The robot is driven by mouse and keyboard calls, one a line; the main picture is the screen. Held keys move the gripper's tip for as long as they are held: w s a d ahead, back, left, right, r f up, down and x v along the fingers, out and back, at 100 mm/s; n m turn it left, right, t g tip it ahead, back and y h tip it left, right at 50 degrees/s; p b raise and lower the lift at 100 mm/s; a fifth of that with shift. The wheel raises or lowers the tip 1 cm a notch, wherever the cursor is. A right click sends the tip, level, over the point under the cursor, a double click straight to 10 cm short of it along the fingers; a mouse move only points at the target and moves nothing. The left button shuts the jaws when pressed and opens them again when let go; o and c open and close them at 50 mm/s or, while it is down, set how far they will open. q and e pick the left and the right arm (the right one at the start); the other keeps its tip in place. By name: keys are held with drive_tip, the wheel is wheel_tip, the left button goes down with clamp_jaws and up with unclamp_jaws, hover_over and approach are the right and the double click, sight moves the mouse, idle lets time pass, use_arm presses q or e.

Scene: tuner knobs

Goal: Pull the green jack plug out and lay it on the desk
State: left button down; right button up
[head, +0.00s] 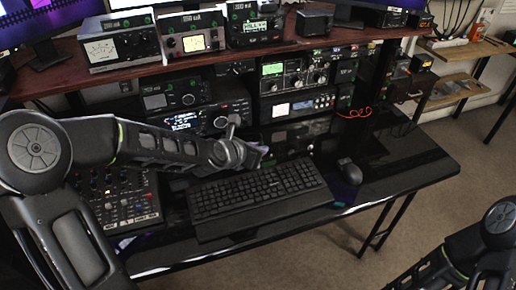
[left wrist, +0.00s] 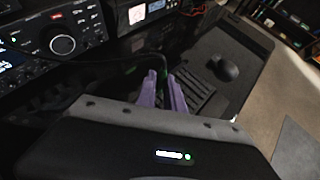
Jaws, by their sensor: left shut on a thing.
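My left gripper (head: 262,151) reaches in from the left, above the back edge of the keyboard and in front of the radio gear. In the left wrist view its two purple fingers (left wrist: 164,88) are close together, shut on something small. A little green shows at the fingertips, which fits the green jack plug (left wrist: 162,74), mostly hidden between the fingers. A black cable (left wrist: 120,60) arches over to the fingertips. I cannot tell whether the plug is still in a socket. My right gripper is out of view; only part of that arm shows at the lower right.
A black keyboard (head: 258,192) lies on the glossy black desk (head: 405,160), with a mouse (head: 350,171) to its right. A mixer (head: 118,197) stands at left under my arm. Radio units fill the back, beneath a shelf (head: 240,55). The desk's right end is fairly clear.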

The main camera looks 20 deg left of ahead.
use_arm(q)
drive_tip(key=shift+w+a+r+m+g+h+p, duration=0.15)
drive_tip(key=shift+w+r+m+g+h+p, duration=0.25)
drive_tip(key=shift+m, duration=0.2)
drive_tip(key=w+a+f+m+g+p, duration=0.1)
drive_tip(key=a+m+g+p, duration=0.3)
drive_tip(key=m, duration=0.2)
drive_tip(key=m+g+y+p, duration=0.25)
drive_tip(key=m+p, duration=0.35)
drive_tip(key=m, duration=0.6)
hover_over(195, 178)
drive_tip(key=s, duration=0.1)
drive_tip(key=shift+y, duration=0.45)
wheel_tip(195, 178, down, 5)
drive_tip(key=shift+a+r, duration=0.1)
drive_tip(key=shift+f+b, duration=1.55)
drive_tip(key=shift+f, duration=1.9)
drive_tip(key=shift+f+b, duration=0.8)
drive_tip(key=shift+b, duration=0.1)
